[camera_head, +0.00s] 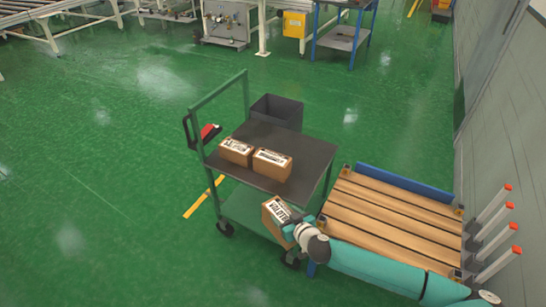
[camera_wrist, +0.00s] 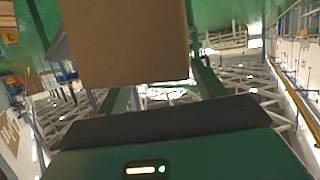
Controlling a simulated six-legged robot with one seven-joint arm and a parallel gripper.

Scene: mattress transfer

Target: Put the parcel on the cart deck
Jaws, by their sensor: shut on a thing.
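The parcel (camera_head: 277,217) is a brown box with a white label printed in black. My gripper (camera_head: 290,230) is shut on it and holds it tilted at the near edge of the cart, in front of the deck in the head view. I cannot tell its exact height against the deck. The cart deck (camera_head: 308,160) is a flat dark top on a green frame, with two similar labelled boxes on it.
A dark bin (camera_head: 277,112) stands at the cart's far side. A wooden slatted bench (camera_head: 385,222) is close on the right, beside a grey wall. Green floor is open to the left.

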